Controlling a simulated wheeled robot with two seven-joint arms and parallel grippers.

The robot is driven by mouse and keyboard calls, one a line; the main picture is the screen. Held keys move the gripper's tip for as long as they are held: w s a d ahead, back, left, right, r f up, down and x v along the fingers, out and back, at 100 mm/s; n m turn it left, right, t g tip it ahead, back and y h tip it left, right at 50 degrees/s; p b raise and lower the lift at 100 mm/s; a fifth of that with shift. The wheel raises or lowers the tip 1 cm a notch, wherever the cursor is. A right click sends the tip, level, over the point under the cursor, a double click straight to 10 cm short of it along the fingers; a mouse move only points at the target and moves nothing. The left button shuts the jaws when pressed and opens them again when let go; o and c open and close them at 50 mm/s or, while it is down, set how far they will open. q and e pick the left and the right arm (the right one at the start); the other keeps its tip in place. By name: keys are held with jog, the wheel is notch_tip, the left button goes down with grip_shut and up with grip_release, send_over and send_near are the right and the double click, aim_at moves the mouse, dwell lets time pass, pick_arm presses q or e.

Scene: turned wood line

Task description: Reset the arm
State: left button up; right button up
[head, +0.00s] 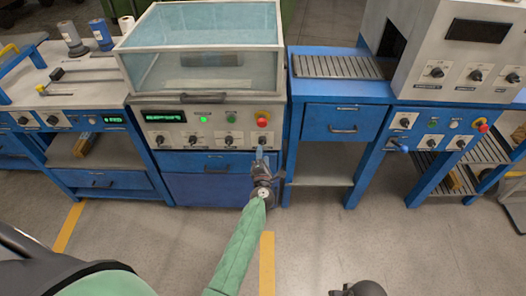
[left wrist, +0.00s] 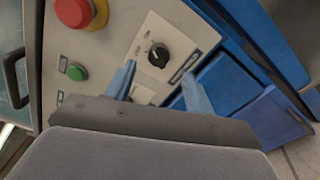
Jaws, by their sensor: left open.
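My left arm in its green sleeve reaches forward in the head view. My left gripper (head: 261,156) is at the right end of the middle machine's front panel (head: 178,139), just below the red emergency button (head: 262,121). In the left wrist view, the two blue fingers of my left gripper (left wrist: 158,88) are apart with nothing between them. A black rotary knob (left wrist: 158,55) on a pale plate lies just beyond the fingertips; I cannot tell whether they touch the panel. My right gripper is not clearly in view.
The middle machine has a clear glazed hood (head: 205,65) and a blue drawer (head: 208,163) below. A blue roller table (head: 338,67) and a grey machine (head: 457,50) stand right. A workbench (head: 100,85) stands left. The floor (head: 330,240) in front is open.

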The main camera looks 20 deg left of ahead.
pick_arm(q)
jog(key=shift+s+d, duration=0.2)
jog(key=shift+s, duration=0.5)
jog(key=shift+d, duration=0.1)
jog(key=s+d+r+m+g+h, duration=0.2)
jog(key=s+d+m+g+h, duration=0.15)
jog(key=d+m+h, duration=0.6)
jog(key=s+d+r+m+g+h, duration=0.2)
jog(key=d+m+g+h, duration=0.3)
jog(key=m, duration=0.7)
jog(key=s+a+f+m+g+y, duration=0.2)
jog(key=s+a, duration=0.1)
jog(key=s, duration=0.9)
jog(key=s+a+f+m+g+y, duration=0.2)
jog(key=s+a+g+y, duration=0.1)
jog(key=s, duration=0.9)
jog(key=s+a+f+m+g+y, duration=0.2)
jog(key=s+a+y, duration=0.1)
jog(key=s, duration=1)
jog(key=shift+a, duration=0.3)
